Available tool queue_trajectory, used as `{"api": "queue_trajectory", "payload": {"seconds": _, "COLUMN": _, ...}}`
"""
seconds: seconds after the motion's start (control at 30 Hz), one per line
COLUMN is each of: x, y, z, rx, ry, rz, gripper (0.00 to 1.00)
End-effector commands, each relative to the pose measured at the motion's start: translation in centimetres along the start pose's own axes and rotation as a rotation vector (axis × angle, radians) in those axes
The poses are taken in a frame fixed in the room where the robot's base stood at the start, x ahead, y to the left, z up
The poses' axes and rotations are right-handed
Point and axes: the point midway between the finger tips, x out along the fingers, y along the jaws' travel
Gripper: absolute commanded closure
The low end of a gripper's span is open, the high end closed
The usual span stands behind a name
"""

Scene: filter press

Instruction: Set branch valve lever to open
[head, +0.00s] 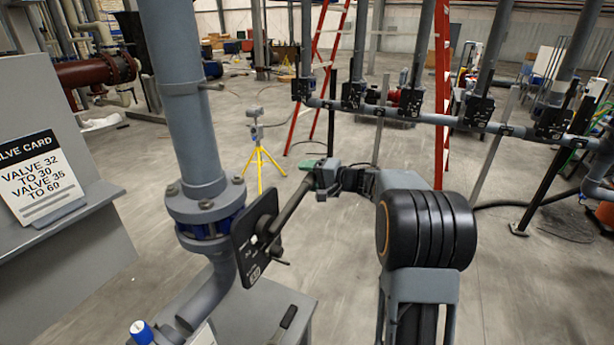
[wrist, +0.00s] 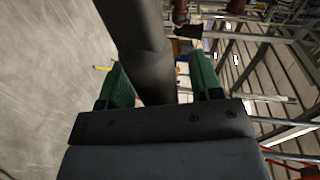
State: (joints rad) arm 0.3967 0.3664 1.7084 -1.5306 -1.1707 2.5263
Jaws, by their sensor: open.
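A large grey vertical pipe (head: 190,90) has a flanged valve (head: 208,222) with a dark scale plate (head: 256,237) at its side; the plate's marks are too small to read. A dark valve lever (head: 290,207) slopes up and right from the plate. My gripper (head: 312,180) is at the lever's upper end. In the wrist view the dark lever (wrist: 146,50) passes between the two green fingers of my gripper (wrist: 160,82). The fingers are apart, with a gap showing on the left; contact on the right is unclear.
A valve card (head: 40,178) stands on a grey ledge (head: 75,230) at left. A blue-capped item (head: 141,331) is at the bottom. Several black-plated valves (head: 352,96) sit along a horizontal pipe (head: 430,118) behind. A red ladder (head: 328,60) and yellow tripod (head: 259,160) stand on open floor.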

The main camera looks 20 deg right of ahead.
Motion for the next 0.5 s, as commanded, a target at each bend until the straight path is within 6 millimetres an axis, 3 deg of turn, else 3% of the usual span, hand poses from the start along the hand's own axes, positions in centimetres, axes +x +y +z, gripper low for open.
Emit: {"api": "queue_trajectory", "payload": {"seconds": 0.5, "x": -9.8, "y": 0.1, "z": 0.0, "rx": -0.001, "ry": 0.005, "rz": 0.001, "gripper": 0.41}}
